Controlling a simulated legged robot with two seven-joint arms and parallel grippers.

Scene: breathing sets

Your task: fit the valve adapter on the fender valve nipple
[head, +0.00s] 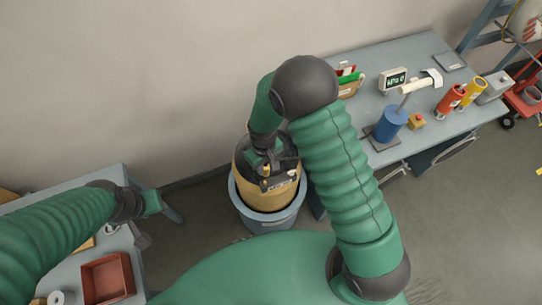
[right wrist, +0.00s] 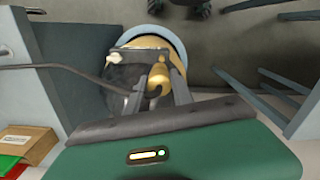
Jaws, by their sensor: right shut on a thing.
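The tan fender (head: 272,196) with a dark top stands in a blue-grey tub (head: 270,222) by the wall. It also shows in the right wrist view (right wrist: 180,50). My right gripper (head: 266,178) is over the fender's top. In the right wrist view its fingers (right wrist: 158,95) are shut on a brass-coloured piece, the valve adapter (right wrist: 158,76), with a dark hose (right wrist: 60,67) running left. The valve nipple cannot be made out for sure; whether the adapter touches it cannot be told. My left gripper (head: 152,202) is at the left, its jaws unclear.
A grey bench (head: 430,60) at the right carries a blue cylinder (head: 391,124), a small display (head: 394,81), red and yellow bottles and a box. A left table holds a red tray (head: 108,278). A red wheeled thing (head: 525,95) stands far right.

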